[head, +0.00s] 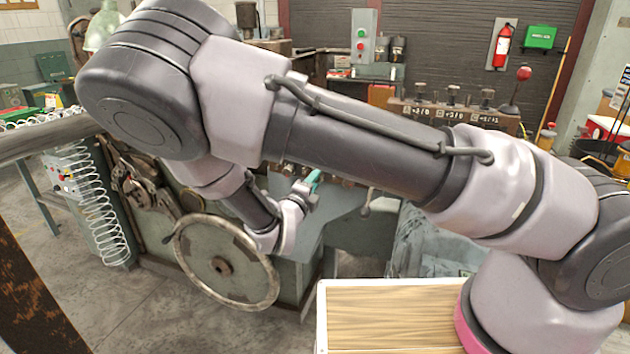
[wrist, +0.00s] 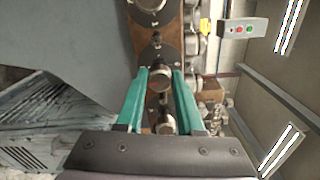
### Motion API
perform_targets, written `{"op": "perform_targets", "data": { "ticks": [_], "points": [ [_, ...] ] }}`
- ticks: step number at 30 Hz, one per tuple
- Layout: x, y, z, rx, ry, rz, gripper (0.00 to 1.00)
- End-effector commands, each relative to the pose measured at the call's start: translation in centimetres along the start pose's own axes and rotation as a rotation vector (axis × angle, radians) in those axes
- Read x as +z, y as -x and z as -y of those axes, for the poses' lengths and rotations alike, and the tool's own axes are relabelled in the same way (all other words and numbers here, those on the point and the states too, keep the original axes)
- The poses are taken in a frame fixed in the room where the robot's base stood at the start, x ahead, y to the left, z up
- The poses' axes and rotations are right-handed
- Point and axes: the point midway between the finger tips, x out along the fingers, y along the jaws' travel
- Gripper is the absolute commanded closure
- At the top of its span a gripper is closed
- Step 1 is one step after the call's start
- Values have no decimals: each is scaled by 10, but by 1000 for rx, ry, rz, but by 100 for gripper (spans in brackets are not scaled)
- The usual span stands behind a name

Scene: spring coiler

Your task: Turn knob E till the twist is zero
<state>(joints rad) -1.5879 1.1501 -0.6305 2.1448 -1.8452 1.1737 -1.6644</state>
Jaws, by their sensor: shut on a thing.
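In the wrist view a row of round metal knobs on dark dials runs down a brown panel (wrist: 140,38). My gripper (wrist: 160,73) has its two teal fingers on either side of one metal knob (wrist: 161,84) and is shut on it. I cannot read that knob's letter or its dial setting. Another knob (wrist: 155,52) lies just beyond the fingertips, and one more (wrist: 166,123) shows between the fingers nearer the palm. In the head view my gripper (head: 314,178) is at the machine's front, with only a bit of teal showing; my arm hides most of the knob row.
A large handwheel (head: 228,265) stands low on the machine's front, with a coiled spring (head: 88,195) to its left. A red-balled lever (head: 523,73) rises beside several posts with small number labels. A wood-topped surface (head: 390,310) is close in front.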

Motion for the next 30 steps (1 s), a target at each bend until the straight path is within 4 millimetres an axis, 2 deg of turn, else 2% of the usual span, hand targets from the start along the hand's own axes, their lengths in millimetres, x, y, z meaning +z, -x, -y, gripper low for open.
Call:
{"op": "perform_targets", "data": {
  "ticks": [3,4,5,6,17,20,30],
  "points": [
    [1,1,-1,2,0,2,100],
    [1,1,-1,2,0,2,52],
    [1,1,-1,2,0,2,40],
    [1,1,-1,2,0,2,33],
    [0,4,0,1,-1,1,33],
    [1,16,0,3,0,4,33],
    [1,82,0,3,-1,4,33]
  ]
}}
